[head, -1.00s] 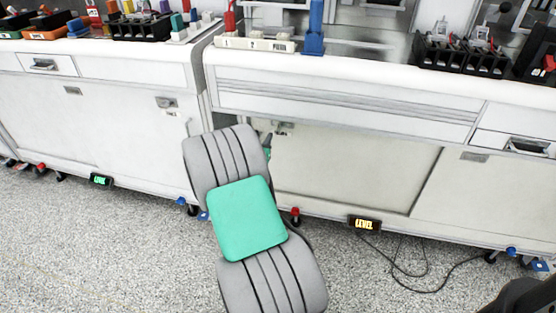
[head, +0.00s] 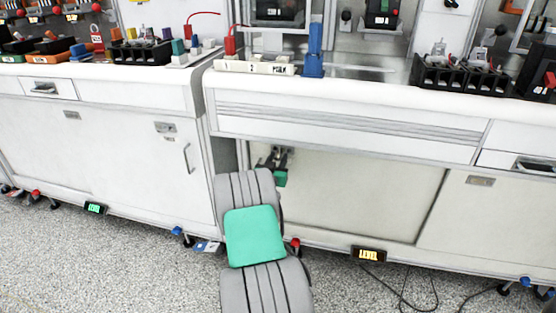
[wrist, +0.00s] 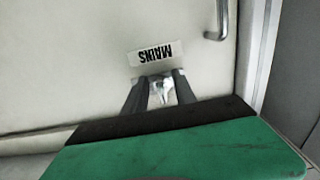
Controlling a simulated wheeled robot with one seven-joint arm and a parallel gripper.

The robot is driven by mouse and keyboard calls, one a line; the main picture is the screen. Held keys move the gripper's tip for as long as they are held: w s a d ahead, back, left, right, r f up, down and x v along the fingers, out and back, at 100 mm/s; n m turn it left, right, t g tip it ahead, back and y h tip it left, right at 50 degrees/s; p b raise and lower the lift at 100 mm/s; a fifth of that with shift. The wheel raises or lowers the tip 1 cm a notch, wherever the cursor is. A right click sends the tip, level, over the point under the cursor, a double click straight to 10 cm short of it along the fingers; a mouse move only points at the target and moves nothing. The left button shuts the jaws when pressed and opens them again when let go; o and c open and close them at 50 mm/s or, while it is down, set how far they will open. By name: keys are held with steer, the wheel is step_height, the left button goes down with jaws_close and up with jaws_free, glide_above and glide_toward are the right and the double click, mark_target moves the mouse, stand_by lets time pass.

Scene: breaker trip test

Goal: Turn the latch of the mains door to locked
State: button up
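The mains door (head: 360,190) is the cream cabinet door below the right bench; it is closed. In the wrist view the door (wrist: 60,70) fills the background, with an upside-down MAINS label (wrist: 155,53). The small metal latch (wrist: 160,91) sits beside that label and between my fingertips; its exact angle is hard to tell. My gripper (wrist: 158,90) is open, one finger on each side of the latch; contact is not clear. In the head view my gripper (head: 274,156) is at the door's upper left and covers the latch.
A bar handle (wrist: 218,20) is on the same door, near its edge. The left cabinet (head: 110,150) has its own latch (head: 165,127) and handle (head: 187,158). The bench edge (head: 350,92) overhangs above my gripper. A cable (head: 405,295) lies on the floor.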

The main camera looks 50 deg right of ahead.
jaws_close()
stand_by(0.3)
steer(key=shift+n, duration=0.3)
steer(key=n, duration=0.2)
steer(key=n+p, duration=0.1)
steer(key=n, duration=0.4)
steer(key=shift+s+d+r, duration=0.2)
steer(key=shift+s+r, duration=0.05)
steer(key=shift+s, duration=0.15)
steer(key=n+p, duration=0.1)
steer(key=n, duration=0.2)
steer(key=n+p, duration=0.1)
steer(key=n, duration=0.1)
steer(key=shift+s+r+n+p, duration=0.2)
steer(key=shift+r+n+p, duration=0.1)
steer(key=shift+p, duration=0.05)
steer(key=n+p, duration=0.1)
steer(key=n, duration=0.1)
steer(key=n+p, duration=0.1)
steer(key=n, duration=0.1)
steer(key=shift+r+n, duration=0.2)
steer(key=shift+n, duration=0.2)
